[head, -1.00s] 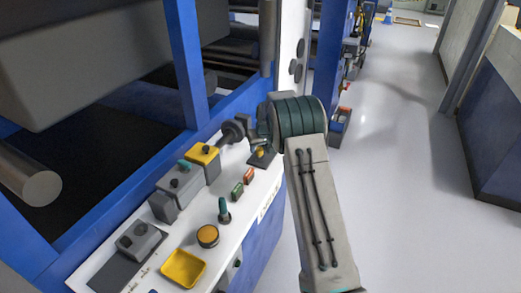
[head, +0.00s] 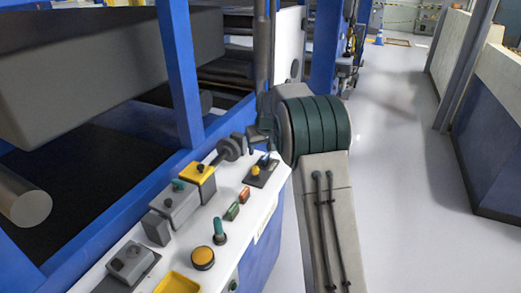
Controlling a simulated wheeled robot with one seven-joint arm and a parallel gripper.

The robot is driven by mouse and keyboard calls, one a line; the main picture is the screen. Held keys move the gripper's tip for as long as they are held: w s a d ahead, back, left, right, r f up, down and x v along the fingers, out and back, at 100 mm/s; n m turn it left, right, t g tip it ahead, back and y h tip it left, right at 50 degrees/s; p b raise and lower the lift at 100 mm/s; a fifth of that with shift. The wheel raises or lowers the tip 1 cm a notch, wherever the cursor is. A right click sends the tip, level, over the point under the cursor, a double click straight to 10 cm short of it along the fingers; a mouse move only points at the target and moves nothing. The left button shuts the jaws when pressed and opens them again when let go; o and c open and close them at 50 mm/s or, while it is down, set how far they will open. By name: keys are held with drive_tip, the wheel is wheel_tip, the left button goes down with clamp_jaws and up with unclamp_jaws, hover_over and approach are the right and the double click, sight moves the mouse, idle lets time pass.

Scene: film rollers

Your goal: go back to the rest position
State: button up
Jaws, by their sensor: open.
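My arm rises from the bottom edge, right of the control panel (head: 172,241), to a green-ringed joint. My gripper (head: 261,132) shows only in part, small and dark, at the left of that joint. It is open, and I see nothing held in it. It is above the far end of the panel, close to a dark plate with a small knob (head: 262,171). The joint hides part of the gripper, and its exact gap to the panel is unclear.
A yellow switch box (head: 198,181), a grey box (head: 174,207), an orange button (head: 203,258) and a yellow tray (head: 178,283) sit on the panel. A blue machine post (head: 181,75) stands behind. The floor at right (head: 400,190) is clear.

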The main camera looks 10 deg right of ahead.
drive_tip(key=s+r+m, duration=0.1)
drive_tip(key=s+r, duration=0.3)
drive_tip(key=s, duration=0.6)
drive_tip(key=s+r, duration=0.4)
drive_tip(key=s, duration=0.5)
drive_tip(key=s+f+m+g, duration=0.1)
drive_tip(key=s+f, duration=0.1)
drive_tip(key=s, duration=2.1)
drive_tip(key=shift+s+a+f+g+h, duration=0.2)
drive_tip(key=shift+a+f+g+h, duration=0.1)
drive_tip(key=shift+a+f, duration=0.05)
